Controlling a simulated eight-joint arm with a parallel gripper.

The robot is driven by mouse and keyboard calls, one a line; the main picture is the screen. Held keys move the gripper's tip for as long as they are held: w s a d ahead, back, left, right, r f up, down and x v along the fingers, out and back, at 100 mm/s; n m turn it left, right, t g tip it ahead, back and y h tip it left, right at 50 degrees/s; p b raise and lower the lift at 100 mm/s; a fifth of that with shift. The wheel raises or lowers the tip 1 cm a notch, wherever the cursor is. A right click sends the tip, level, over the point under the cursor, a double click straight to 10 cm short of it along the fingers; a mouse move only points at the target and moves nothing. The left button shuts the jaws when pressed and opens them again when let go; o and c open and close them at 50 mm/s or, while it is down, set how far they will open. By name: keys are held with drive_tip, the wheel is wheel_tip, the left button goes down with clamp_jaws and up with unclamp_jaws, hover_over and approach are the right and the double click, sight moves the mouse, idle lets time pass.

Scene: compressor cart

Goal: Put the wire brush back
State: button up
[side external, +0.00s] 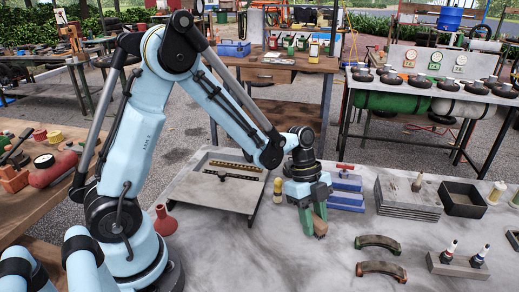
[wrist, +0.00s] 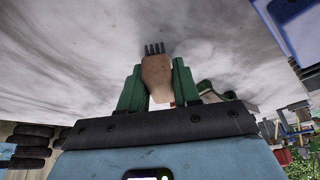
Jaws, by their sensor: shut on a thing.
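The wire brush (wrist: 157,80) has a brown wooden body and a row of dark bristles at its far end. My gripper (wrist: 156,90) is shut on it, with a green finger on each side of the wood. The bristles stick out past the fingertips. In the side view my gripper (side external: 312,222) points down over the grey worktop, and a small brown end of the brush (side external: 320,229) shows at the fingers. I cannot tell whether the brush touches the worktop.
Metal plates (side external: 408,203), a black open box (side external: 463,202), and curved shoes (side external: 382,270) are to the right. The front middle worktop is clear.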

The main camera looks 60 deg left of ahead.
drive_tip(key=shift+f, duration=0.25)
drive_tip(key=shift+f, duration=0.3)
